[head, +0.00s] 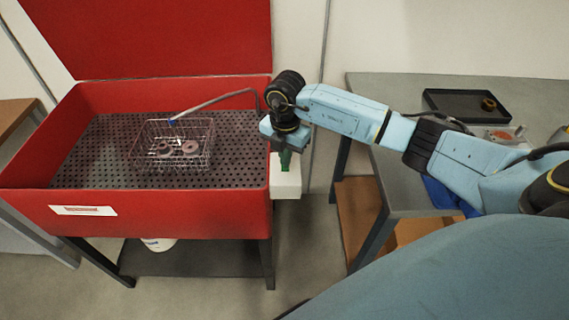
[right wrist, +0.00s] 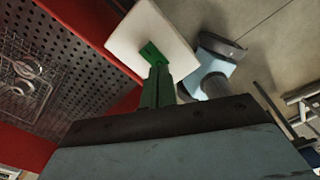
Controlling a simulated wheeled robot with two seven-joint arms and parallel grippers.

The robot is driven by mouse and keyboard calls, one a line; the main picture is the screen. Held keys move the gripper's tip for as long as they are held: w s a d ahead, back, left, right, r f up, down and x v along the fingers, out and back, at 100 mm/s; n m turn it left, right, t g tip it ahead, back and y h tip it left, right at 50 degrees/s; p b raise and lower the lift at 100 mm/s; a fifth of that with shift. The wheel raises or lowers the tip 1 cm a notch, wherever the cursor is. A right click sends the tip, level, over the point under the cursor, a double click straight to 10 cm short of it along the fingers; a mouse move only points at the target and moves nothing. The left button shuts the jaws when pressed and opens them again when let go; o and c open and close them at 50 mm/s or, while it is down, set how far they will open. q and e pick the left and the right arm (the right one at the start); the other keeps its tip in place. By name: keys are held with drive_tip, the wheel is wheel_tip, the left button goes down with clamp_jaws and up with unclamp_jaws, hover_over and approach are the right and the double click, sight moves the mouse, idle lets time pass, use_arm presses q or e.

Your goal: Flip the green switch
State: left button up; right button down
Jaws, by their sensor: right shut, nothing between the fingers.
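The green switch (right wrist: 153,75) stands out from a white box (right wrist: 128,35) in the right wrist view. My left gripper is not in view.
The red washer (head: 150,215) has its lid up and holds a wire basket (head: 205,135) with metal rings on a perforated tray. A grey table (head: 385,90) with a black tray (head: 460,112) stands at the right. Open floor lies between them.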

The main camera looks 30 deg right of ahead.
sight(285, 168)
drive_tip(key=shift+f+b, duration=0.7)
drive_tip(key=shift+f, duration=0.35)
idle(0.9)
drive_tip(key=shift+r+p, duration=0.8)
drive_tip(key=shift+r, duration=0.05)
wheel_tip(285, 168, up, 6)
drive_tip(key=p, duration=0.4)
drive_tip(key=shift+f+p, duration=0.25)
drive_tip(key=shift+p, duration=0.05)
drive_tip(key=shift+f, duration=0.1)
